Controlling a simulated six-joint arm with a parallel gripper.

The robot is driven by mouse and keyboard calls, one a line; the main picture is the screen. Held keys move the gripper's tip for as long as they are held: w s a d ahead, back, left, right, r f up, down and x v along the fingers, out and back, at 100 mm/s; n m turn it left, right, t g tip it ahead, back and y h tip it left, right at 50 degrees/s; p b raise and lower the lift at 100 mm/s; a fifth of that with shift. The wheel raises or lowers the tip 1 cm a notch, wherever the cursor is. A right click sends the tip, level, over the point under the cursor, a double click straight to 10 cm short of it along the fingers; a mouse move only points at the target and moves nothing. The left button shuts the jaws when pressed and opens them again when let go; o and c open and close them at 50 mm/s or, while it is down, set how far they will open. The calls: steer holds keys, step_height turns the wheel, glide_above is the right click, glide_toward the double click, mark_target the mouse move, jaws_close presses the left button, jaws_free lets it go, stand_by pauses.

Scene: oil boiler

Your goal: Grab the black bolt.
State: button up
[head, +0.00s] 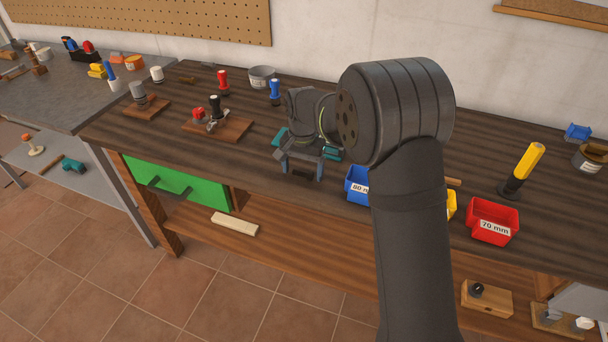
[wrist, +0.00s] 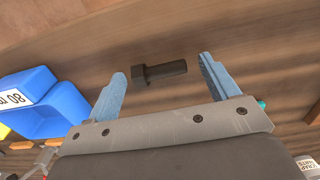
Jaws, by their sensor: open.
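The black bolt (wrist: 160,73) lies on its side on the brown wooden workbench top in the wrist view, its hexagonal head to the left and its shank to the right. My gripper (wrist: 162,68) is open, with one blue-grey finger on each side of the bolt. The bolt shows between and slightly beyond the fingertips, and I see no contact. In the head view my gripper (head: 301,174) is over the front edge area of the bench. The bolt cannot be made out there.
A blue bin (head: 357,186) stands close beside my gripper and also shows in the wrist view (wrist: 38,103). A red bin (head: 492,221) and a yellow screwdriver (head: 524,167) are further right. A wooden block with a clamp (head: 217,128) is to the left.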

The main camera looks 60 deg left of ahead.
steer(key=shift+c, duration=0.4)
steer(key=c, duration=1)
